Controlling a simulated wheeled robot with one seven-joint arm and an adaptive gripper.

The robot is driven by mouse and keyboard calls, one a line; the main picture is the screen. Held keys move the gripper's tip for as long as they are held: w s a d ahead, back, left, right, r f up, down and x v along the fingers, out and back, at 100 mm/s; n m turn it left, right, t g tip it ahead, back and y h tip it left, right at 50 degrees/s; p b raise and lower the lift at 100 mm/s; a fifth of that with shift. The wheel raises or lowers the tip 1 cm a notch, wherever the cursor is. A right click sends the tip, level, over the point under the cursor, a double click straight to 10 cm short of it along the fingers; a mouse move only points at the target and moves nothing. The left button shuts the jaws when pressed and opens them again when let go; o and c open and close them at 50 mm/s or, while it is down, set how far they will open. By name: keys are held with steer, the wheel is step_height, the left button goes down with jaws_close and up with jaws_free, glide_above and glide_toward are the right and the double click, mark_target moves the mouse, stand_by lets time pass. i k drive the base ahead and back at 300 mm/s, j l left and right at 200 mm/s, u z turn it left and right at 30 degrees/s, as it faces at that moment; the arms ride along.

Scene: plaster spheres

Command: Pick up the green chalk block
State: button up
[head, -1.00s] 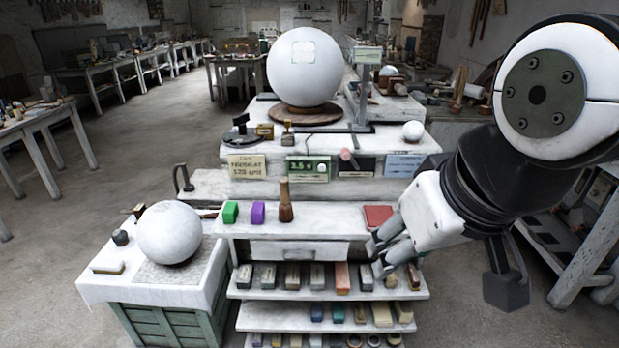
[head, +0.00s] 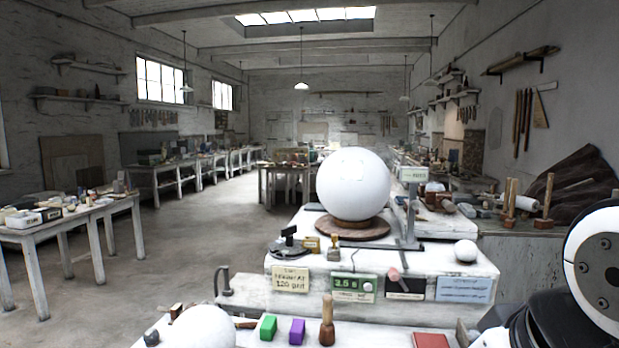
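The green chalk block (head: 268,327) stands on the white shelf top near the bottom of the head view. A purple block (head: 297,331) stands just right of it, with a small gap between them. My arm shows at the lower right edge, well to the right of the green block. My gripper is out of the frame, so its fingers and anything in them are hidden.
A wooden-handled tool (head: 327,322) stands right of the purple block. A red block (head: 431,340) lies further right. A white stepped bench (head: 390,258) with a large plaster sphere (head: 353,184) rises behind. Another sphere (head: 203,328) is at lower left.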

mark_target(268, 330)
steer(key=i+j, duration=0.5)
steer(key=i+j+u, duration=0.1)
steer(key=i+j, duration=0.35)
steer(key=i, duration=0.15)
